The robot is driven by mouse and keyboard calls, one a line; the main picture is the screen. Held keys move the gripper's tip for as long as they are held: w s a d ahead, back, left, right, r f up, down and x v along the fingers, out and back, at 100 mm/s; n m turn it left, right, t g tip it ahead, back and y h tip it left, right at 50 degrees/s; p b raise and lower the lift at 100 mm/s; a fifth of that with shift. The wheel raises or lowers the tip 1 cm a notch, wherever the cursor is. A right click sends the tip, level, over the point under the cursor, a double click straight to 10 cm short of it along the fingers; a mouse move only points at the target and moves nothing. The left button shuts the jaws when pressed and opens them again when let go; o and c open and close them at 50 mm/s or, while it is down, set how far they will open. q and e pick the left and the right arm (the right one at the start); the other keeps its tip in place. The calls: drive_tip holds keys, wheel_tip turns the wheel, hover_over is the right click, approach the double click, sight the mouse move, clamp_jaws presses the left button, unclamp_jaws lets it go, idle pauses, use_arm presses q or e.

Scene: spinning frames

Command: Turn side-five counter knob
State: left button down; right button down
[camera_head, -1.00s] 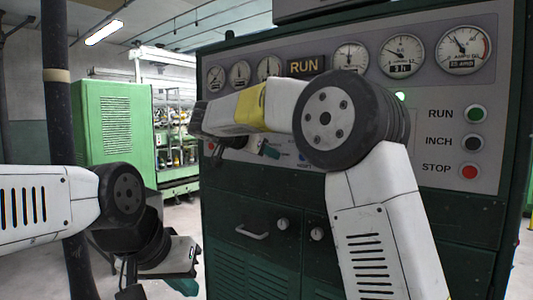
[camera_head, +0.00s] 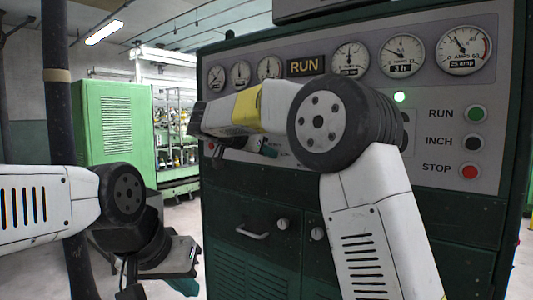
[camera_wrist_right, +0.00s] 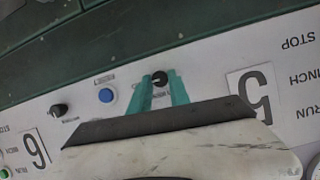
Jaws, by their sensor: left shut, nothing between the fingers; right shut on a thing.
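The side-five counter knob (camera_wrist_right: 159,77) is a small black round knob on the white panel, beside the "5" label (camera_wrist_right: 253,92) in the right wrist view, where the picture is upside down. The teal fingers of my right gripper (camera_wrist_right: 158,88) are shut on this knob, one on each side. In the head view my right gripper (camera_head: 262,150) is at the lower left of the panel (camera_head: 440,92), with the knob hidden there. My left gripper (camera_head: 186,286) is low at the left, shut and empty, away from the cabinet.
A blue button (camera_wrist_right: 105,96), another black knob (camera_wrist_right: 59,110) and a "6" label (camera_wrist_right: 33,150) are on the same panel. In the head view, gauges (camera_head: 403,54) and run, inch and stop buttons (camera_head: 471,142) are above and right. A dark post (camera_head: 58,110) stands at left.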

drive_tip(key=shift+w+a+f+n+g+h, duration=0.2)
drive_tip(key=shift+n+h, duration=0.95)
drive_tip(key=shift+n, duration=1)
drive_tip(key=shift+s+a+f+n+g+h, duration=0.1)
drive_tip(key=shift+n+g+h, duration=0.25)
drive_tip(key=shift+n+h, duration=1.3)
drive_tip(key=shift+w+a+f+n+g+h, duration=0.2)
drive_tip(key=shift+n+h, duration=0.5)
drive_tip(key=shift+n, duration=1.9)
drive_tip(key=shift+r, duration=0.1)
drive_tip(key=c, duration=1.2)
unclamp_jaws()
drive_tip(key=v, duration=0.7)
drive_tip(key=shift+s+a, duration=0.25)
drive_tip(key=shift+a, duration=0.05)
